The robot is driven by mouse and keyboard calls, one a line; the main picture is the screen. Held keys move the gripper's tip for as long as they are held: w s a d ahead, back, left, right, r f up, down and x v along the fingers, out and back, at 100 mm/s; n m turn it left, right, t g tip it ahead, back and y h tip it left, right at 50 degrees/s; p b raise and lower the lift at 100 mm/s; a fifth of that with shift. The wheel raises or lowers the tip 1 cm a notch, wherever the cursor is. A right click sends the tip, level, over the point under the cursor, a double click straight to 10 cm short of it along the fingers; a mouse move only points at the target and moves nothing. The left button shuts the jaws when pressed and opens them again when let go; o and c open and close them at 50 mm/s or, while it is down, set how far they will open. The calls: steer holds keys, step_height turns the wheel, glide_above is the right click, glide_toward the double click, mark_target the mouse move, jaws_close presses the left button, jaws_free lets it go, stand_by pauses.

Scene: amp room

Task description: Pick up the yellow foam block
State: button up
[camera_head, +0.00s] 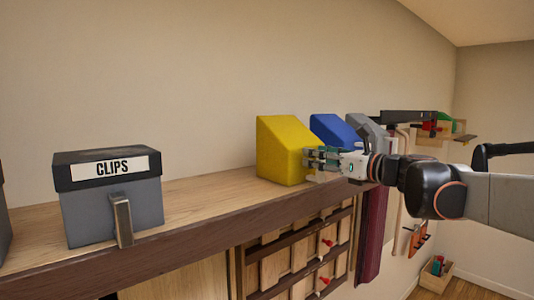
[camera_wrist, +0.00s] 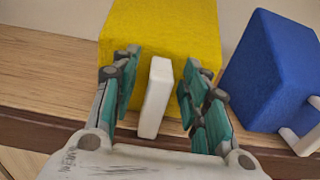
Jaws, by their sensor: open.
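The yellow foam block (camera_head: 282,150) stands on the wooden shelf, with a sloped top. It also fills the upper middle of the wrist view (camera_wrist: 160,30). My gripper (camera_head: 318,158) reaches in from the right and is at the block's right front side in the head view. In the wrist view my gripper (camera_wrist: 158,85) has its fingers spread apart, pointing at the block. A pale upright piece (camera_wrist: 155,98) shows between the fingers, in front of the block's lower face. Whether the fingertips touch the block I cannot tell.
A blue block (camera_head: 335,132) stands just right of the yellow one, also in the wrist view (camera_wrist: 268,72). A grey block (camera_head: 372,134) is beyond it. A grey CLIPS box (camera_head: 112,205) stands at left on the shelf (camera_head: 200,197), with bare shelf between. A wall is behind.

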steer(key=shift+w+a, duration=0.1)
steer(key=shift+a, duration=0.05)
steer(key=shift+s+r, duration=0.15)
steer(key=shift+s, duration=0.05)
steer(key=shift+s+d, duration=0.1)
steer(key=shift+d, duration=0.2)
steer(key=shift+c, duration=0.8)
steer(key=shift+a, duration=0.2)
jaws_close()
